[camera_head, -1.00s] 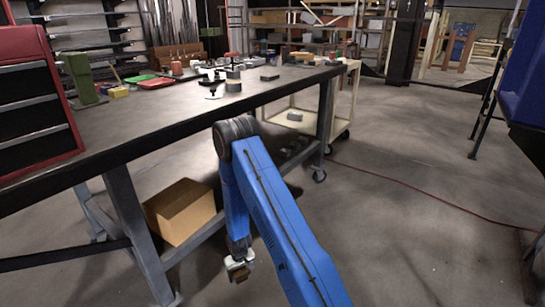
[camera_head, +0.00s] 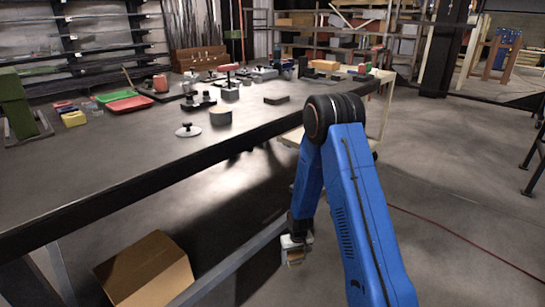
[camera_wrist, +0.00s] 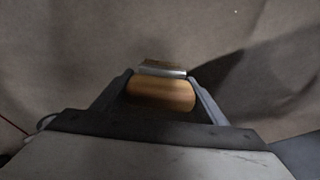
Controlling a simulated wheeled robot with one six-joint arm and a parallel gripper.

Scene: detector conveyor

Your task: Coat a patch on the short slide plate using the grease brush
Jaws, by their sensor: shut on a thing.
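My gripper (camera_wrist: 160,98) is shut on the grease brush (camera_wrist: 160,93), gripping its thick wooden part. A metal band and a thin brown edge show beyond it in the wrist view. In the head view my gripper (camera_head: 294,244) hangs low beside the workbench, below its top, with the brush (camera_head: 295,258) pointing down. The brush is clear of any surface. I cannot tell for sure which thing is the short slide plate; a small dark flat block (camera_head: 277,99) lies on the bench near its front edge.
A cardboard box (camera_head: 145,270) sits beneath. A wooden cart stands beyond the bench end. Open floor (camera_head: 450,200) lies right; a red cable crosses it.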

